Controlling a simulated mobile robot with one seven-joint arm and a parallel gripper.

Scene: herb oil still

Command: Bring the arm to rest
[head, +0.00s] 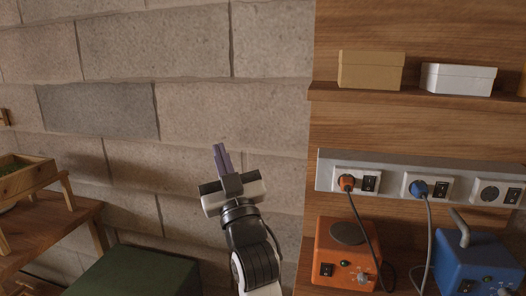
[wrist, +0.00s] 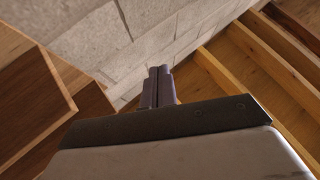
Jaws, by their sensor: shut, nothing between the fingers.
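My gripper (head: 219,155) is in the middle of the head view, raised in front of the stone block wall (head: 180,60). Its two purple-grey fingers point up and lie together with nothing between them. In the wrist view the shut fingers (wrist: 158,84) also show side by side. The fingers appear clear of surrounding objects. My arm reaches up from the bottom edge of the head view.
At right, an orange device (head: 335,240) and a blue device (head: 478,262) are plugged into a socket strip (head: 390,170). A tan box (head: 370,70) and a white box (head: 458,80) stand on a shelf above. A green box top (head: 135,275) is lower left, beside a wooden table (head: 45,235).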

